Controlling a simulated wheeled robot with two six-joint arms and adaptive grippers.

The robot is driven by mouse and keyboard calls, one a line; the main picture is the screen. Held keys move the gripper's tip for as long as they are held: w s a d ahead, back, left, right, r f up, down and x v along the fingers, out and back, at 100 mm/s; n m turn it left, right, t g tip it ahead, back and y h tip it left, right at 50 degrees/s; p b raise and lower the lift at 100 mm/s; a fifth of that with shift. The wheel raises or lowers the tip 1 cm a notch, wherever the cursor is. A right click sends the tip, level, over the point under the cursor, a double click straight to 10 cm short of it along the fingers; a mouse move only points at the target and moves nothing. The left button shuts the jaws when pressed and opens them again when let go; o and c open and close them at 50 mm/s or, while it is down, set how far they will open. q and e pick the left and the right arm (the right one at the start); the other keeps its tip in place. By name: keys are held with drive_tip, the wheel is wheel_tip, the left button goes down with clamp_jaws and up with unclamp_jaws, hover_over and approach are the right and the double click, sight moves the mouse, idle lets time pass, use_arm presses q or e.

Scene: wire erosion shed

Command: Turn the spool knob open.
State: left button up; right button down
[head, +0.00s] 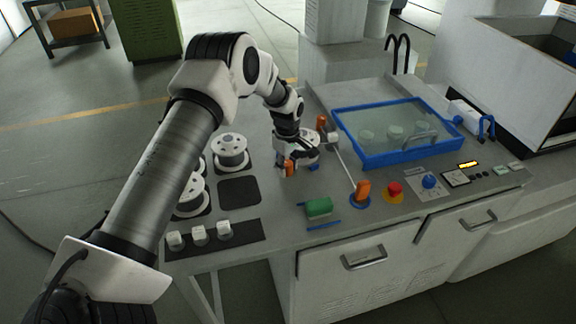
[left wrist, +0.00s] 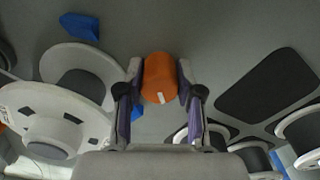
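The spool knob is an orange knob with a white mark; it shows in the head view (head: 289,168) and in the left wrist view (left wrist: 160,78). My left gripper (head: 287,163) reaches down to it from above. In the left wrist view the fingers of my left gripper (left wrist: 160,72) stand on both sides of the knob and appear to touch it. A white spool (head: 310,152) sits beside the knob, partly hidden by the gripper; it also shows in the left wrist view (left wrist: 62,120). My right gripper is not in view.
Other orange handles stand on the bench behind (head: 322,122) and in front (head: 363,190). A blue-framed clear cover (head: 385,158), a red button (head: 394,190) and a green block (head: 319,207) are to the right. White spools (head: 230,152) stand to the left.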

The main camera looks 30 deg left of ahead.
use_arm(q)
drive_tip(key=o, duration=0.3)
drive_tip(key=shift+f, duration=0.15)
drive_tip(key=shift+a, duration=0.2)
drive_tip(key=shift+d, duration=0.1)
